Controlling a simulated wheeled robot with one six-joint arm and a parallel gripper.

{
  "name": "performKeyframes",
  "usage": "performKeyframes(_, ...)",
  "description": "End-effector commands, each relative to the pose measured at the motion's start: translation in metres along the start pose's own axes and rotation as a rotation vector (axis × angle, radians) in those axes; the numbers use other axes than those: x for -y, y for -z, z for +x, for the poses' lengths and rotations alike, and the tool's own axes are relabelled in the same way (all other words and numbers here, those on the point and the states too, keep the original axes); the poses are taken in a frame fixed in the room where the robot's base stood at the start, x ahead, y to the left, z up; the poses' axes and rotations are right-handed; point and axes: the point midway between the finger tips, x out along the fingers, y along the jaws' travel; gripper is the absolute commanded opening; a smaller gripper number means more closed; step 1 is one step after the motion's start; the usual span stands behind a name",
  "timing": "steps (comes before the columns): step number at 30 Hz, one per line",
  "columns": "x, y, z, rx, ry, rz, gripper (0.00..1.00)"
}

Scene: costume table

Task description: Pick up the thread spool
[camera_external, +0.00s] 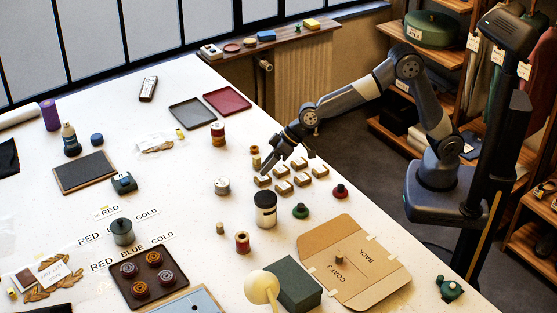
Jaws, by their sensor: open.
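Several spool-like things stand on the white table, and I cannot tell which is the thread spool meant. A red-and-tan spool (218,134) stands upright left of my gripper. Another reddish spool (242,242) stands nearer the front, beside a small tan cylinder (220,228). My gripper (285,162) is open and empty, fingers pointing down over the table by a group of small tan blocks (283,187). Its exact height is hard to tell.
A brown tray (148,278) holds several coils. A cardboard pattern (353,262) and a dark green box (294,283) lie at the front. The table's middle left has free room.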

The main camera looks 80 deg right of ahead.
Motion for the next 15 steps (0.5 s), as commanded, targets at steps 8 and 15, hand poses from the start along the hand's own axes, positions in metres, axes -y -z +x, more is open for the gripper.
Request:
performKeyframes(8,0.137,-0.107,-0.026,0.325,-0.024,-0.089,0.46)
performKeyframes(15,0.232,-0.188,-0.059,0.413,-0.096,-0.250,0.46)
